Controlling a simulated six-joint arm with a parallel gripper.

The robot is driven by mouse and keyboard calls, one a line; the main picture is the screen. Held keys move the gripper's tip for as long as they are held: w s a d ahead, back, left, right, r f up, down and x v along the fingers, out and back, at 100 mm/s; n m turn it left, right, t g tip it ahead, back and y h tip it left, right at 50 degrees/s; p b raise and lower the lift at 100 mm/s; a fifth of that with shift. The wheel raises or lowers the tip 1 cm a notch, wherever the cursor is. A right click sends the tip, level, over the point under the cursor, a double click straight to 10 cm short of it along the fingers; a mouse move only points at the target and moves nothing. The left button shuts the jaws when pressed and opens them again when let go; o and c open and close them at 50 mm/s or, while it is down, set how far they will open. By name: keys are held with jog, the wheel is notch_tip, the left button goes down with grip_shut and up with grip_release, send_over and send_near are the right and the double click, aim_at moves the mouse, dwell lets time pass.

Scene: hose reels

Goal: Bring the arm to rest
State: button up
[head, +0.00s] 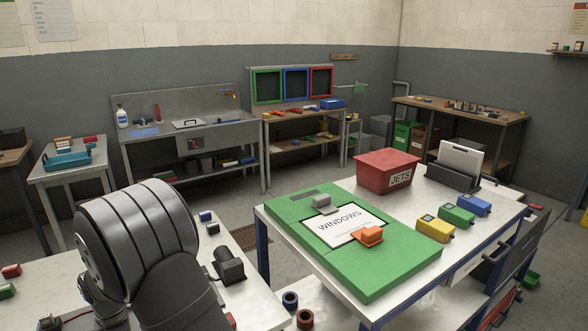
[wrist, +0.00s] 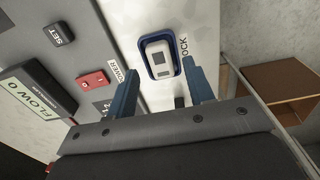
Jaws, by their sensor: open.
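My gripper (wrist: 160,70) shows in the wrist view with its two blue fingers apart and nothing seen between their tips. A white device (wrist: 159,57) in a dark blue surround sits on a pale panel just beyond the fingertips. A gap appears to lie between the fingers and the device, but I cannot tell how far. A label beside it is partly hidden and reads "OCK". In the head view, my arm fills the lower left, and my gripper is not visible there.
The wrist view shows a red switch (wrist: 92,80), a SET button (wrist: 60,34), a FLOW display (wrist: 38,90) and a brown box (wrist: 275,90). The head view shows a table with a green board (head: 310,255), a red JETS bin (head: 375,175) and several coloured blocks. Benches line the walls.

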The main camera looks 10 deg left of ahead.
notch_tip(320, 180, up, 9)
notch_tip(320, 180, down, 12)
jog(key=shift+f, duration=0.25)
jog(key=r, duration=0.5)
jog(key=shift+w+d+r, duration=0.25)
jog(key=shift+w+d, duration=0.05)
jog(key=w+d+r+m, duration=0.3)
jog(key=w+d+m, duration=0.2)
jog(key=d+m, duration=0.4)
jog(key=w+d+r+m, duration=0.3)
jog(key=w+d+m, duration=0.2)
jog(key=d+m, duration=0.4)
jog(key=shift+s+a+f, duration=0.3)
jog(key=shift+a+f, duration=0.1)
jog(key=shift+a, duration=0.2)
jog(key=shift+s+a+f, duration=0.25)
jog(key=shift+a+f, duration=0.2)
jog(key=shift+a, duration=0.1)
jog(key=shift+s+a+f, duration=0.3)
jog(key=shift+a+f, duration=0.1)
jog(key=shift+a, duration=0.2)
